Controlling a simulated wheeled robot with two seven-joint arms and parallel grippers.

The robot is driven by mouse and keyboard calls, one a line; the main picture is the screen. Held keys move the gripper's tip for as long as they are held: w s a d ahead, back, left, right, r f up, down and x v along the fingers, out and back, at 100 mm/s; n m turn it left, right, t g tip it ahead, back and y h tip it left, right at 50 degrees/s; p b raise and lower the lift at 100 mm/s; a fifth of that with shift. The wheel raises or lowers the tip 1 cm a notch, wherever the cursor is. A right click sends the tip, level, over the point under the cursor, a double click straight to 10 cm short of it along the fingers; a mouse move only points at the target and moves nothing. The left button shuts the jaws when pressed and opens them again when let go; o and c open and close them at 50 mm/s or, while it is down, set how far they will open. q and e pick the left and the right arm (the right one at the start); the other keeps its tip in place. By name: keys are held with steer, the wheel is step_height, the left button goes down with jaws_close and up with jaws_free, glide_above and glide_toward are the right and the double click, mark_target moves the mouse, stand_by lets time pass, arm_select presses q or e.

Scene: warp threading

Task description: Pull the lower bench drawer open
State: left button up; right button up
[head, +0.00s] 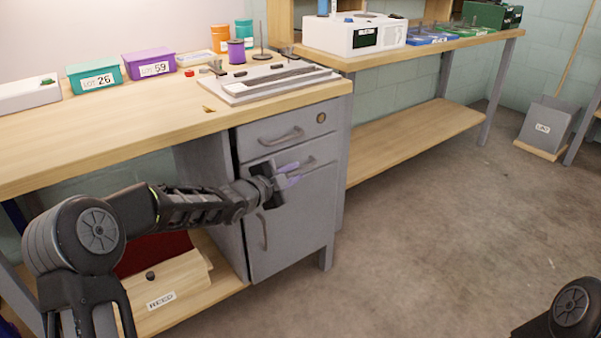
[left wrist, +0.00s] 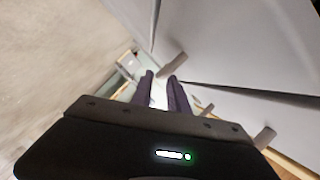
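The grey bench cabinet has an upper drawer (head: 284,133) with a bar handle and a keyhole. Below it is the lower drawer (head: 325,157), whose handle (head: 308,163) is partly hidden by my left gripper. Both drawers look shut. My left gripper (head: 293,173), with purple fingers, is at the lower drawer's front, close to its handle. In the left wrist view its fingers (left wrist: 163,86) are apart with nothing clearly between them. Grey handles show near them, and I cannot tell whether they touch. My right gripper is out of view.
A door (head: 295,225) with an upright handle (head: 262,231) is below the drawers. The wooden benchtop (head: 110,125) holds boxes and a grey tray (head: 275,82). The floor (head: 430,230) to the right is clear.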

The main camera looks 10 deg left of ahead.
mark_target(297, 171)
arm_select(q)
steer(key=shift+x, duration=1.85)
jaws_close()
